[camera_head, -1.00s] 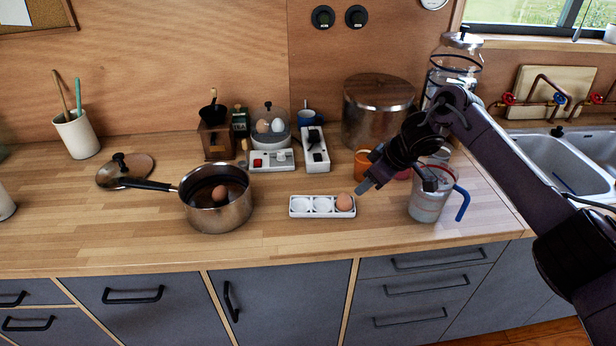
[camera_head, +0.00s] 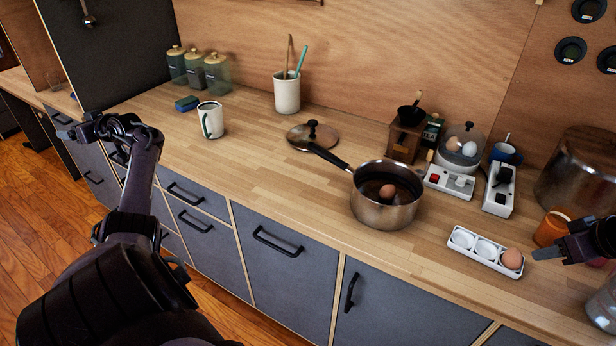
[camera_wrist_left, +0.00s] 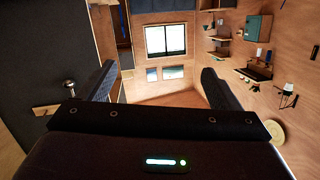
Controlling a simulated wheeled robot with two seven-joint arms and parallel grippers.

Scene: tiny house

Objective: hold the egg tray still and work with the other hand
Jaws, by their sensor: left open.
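The white egg tray (camera_head: 466,241) lies on the counter at the right of the head view, with one brown egg (camera_head: 512,259) in its right cup; the other cups look empty. My right gripper (camera_head: 570,257) is just right of the tray, apart from it, its fingers spread and nothing seen between them; its arm is cut off by the picture edge. My left gripper (camera_head: 78,132) is far left, in front of the cabinets and away from the tray. In the left wrist view its jaws (camera_wrist_left: 160,88) are open and empty.
A steel pot (camera_head: 385,208) with a brown egg (camera_head: 387,192) inside stands left of the tray. Behind are a cooker (camera_head: 460,152) with eggs and a power strip (camera_head: 499,190). An orange cup (camera_head: 551,228) is near my right gripper.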

